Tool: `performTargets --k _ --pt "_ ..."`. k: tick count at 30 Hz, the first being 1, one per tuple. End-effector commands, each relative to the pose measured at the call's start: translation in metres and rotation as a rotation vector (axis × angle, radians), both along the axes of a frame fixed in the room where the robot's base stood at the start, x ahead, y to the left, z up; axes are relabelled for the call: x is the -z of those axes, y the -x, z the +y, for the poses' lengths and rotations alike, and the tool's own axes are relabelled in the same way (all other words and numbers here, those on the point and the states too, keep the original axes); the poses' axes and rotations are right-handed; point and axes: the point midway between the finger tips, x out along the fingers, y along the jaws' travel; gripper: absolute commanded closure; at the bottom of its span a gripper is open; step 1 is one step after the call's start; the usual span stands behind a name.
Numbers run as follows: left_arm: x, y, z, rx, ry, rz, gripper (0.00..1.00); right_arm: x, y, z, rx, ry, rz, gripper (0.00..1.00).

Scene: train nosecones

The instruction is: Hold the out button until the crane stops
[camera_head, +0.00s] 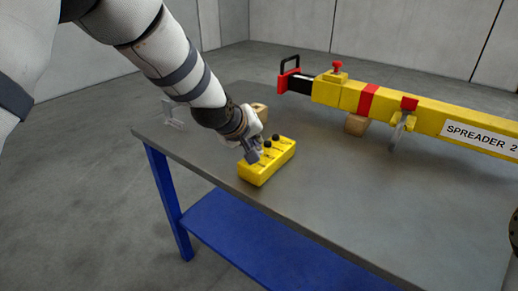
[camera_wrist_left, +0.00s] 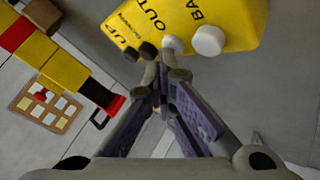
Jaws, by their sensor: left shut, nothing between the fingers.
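A yellow control box (camera_head: 275,168) sits near the front left edge of the table, with dark round buttons on top. In the left wrist view the box (camera_wrist_left: 235,22) shows the labels UP, OUT and part of a word starting BA. Two black buttons (camera_wrist_left: 131,54), a grey button (camera_wrist_left: 173,45) and a white button (camera_wrist_left: 208,40) line its edge. My left gripper (camera_head: 252,156) is shut and empty, pointing down at the box's left end. In the wrist view its closed fingertips (camera_wrist_left: 158,66) are by the black and grey buttons; I cannot tell whether they press one.
A yellow spreader beam (camera_head: 430,116) with red fittings lies along the back right of the table (camera_head: 350,190), over a wooden block (camera_head: 356,124). Another wooden block (camera_head: 260,112) stands behind the control box. A clear bracket (camera_head: 172,112) stands at the left. The table's front middle is clear.

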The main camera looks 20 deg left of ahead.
Motion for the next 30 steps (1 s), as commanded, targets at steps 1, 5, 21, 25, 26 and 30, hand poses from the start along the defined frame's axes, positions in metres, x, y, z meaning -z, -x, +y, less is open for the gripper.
performTargets --k 1,5,21,25,26,30 --pt "0.001 0.0 0.0 0.0 0.0 0.003 1.0 0.0 0.0 0.0 0.0 0.0 0.001 0.6" --pt "0.001 0.0 0.0 0.0 0.0 0.003 1.0 0.0 0.0 0.0 0.0 0.0 0.001 0.6" --pt "-0.018 0.0 0.0 -0.001 0.0 -0.004 1.0 -0.008 -0.008 0.0 0.0 0.0 -0.03 0.6" --pt "-0.018 0.0 0.0 -0.001 0.0 -0.001 1.0 -0.008 -0.009 0.0 0.0 0.0 -0.032 0.6" --pt "-0.018 0.0 0.0 0.0 0.0 0.0 1.0 -0.008 -0.009 0.0 0.0 0.0 -0.031 0.6" --pt "-0.017 0.0 0.0 0.0 0.0 0.001 1.0 -0.008 -0.008 0.0 0.0 0.0 -0.03 0.6"
